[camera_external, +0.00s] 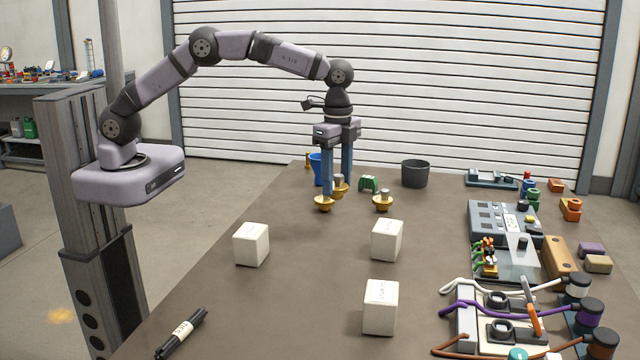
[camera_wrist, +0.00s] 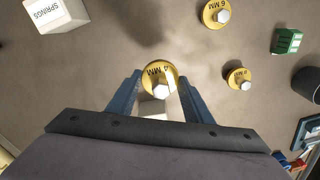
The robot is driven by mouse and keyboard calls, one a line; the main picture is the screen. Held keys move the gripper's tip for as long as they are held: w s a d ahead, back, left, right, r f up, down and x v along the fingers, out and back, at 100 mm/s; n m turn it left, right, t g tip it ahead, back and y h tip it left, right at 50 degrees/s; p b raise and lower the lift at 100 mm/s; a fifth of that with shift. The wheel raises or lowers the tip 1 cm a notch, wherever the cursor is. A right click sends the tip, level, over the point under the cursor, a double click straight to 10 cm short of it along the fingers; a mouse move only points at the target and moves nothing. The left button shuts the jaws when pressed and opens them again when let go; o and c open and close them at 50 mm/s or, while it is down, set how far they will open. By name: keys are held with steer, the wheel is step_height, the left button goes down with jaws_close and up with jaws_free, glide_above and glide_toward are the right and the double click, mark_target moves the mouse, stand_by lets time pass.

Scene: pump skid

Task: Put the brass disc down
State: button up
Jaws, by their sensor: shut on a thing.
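My gripper (camera_wrist: 159,80) is shut on the brass disc marked 4 MM (camera_wrist: 157,69), with its pale knob between the fingertips. In the external view my gripper (camera_external: 336,188) points straight down near the table's far-left part. A brass disc (camera_external: 340,188) shows between the fingers there, seemingly the held one. I cannot tell how far it is above the table. Another brass disc marked 6 MM (camera_wrist: 216,12) and a smaller brass disc (camera_wrist: 238,78) lie apart from it. In the external view two other brass discs (camera_external: 324,205) (camera_external: 383,205) show near my gripper.
White blocks (camera_external: 251,244) (camera_external: 386,240) (camera_external: 380,307) stand on the brown table (camera_external: 310,300). A green part (camera_external: 369,184), a dark pot (camera_external: 415,174) and a blue cup (camera_external: 316,170) are nearby. Devices and cables crowd the right side. A dark marker (camera_external: 181,332) lies at front left.

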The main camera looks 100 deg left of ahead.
steer(key=shift+s+n, duration=0.15)
steer(key=shift+n, duration=0.25)
steer(key=shift+f, duration=0.15)
steer(key=shift+f+p, duration=1.4)
steer(key=shift+f, duration=3.45)
steer(key=shift+f, duration=0.15)
steer(key=o, duration=1.2)
step_height(320, 180, up, 12)
steer(key=b, duration=0.3)
steer(key=shift+r, duration=0.2)
